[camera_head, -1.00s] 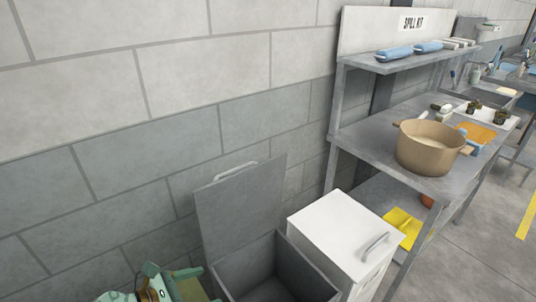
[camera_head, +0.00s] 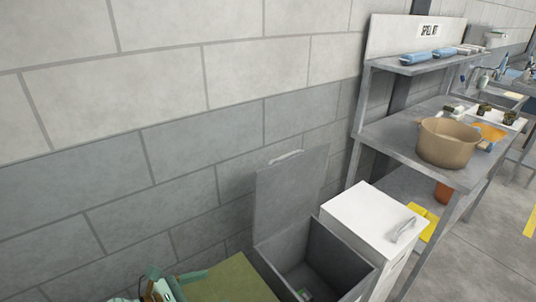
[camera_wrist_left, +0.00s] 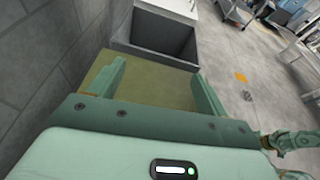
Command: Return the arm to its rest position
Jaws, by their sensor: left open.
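My left gripper (camera_wrist_left: 157,90) is open and empty in the left wrist view, its two green fingers standing apart. An olive-green flat surface (camera_wrist_left: 150,80) shows beyond and between the fingers; I cannot tell the distance to it. In the head view a green part of my left arm shows at the bottom left edge, beside the olive surface (camera_head: 235,281); its fingers are not clear there. Green links of mine show at the right edge of the wrist view. My right gripper is not recognisable in any view.
A grey bin (camera_head: 275,262) with its lid (camera_head: 290,195) raised stands right of the olive surface, a small item inside. A white cabinet (camera_head: 365,212) adjoins it. A grey workbench (camera_head: 395,140) holds a tan pot (camera_head: 447,143). A block wall (camera_head: 150,160) runs behind.

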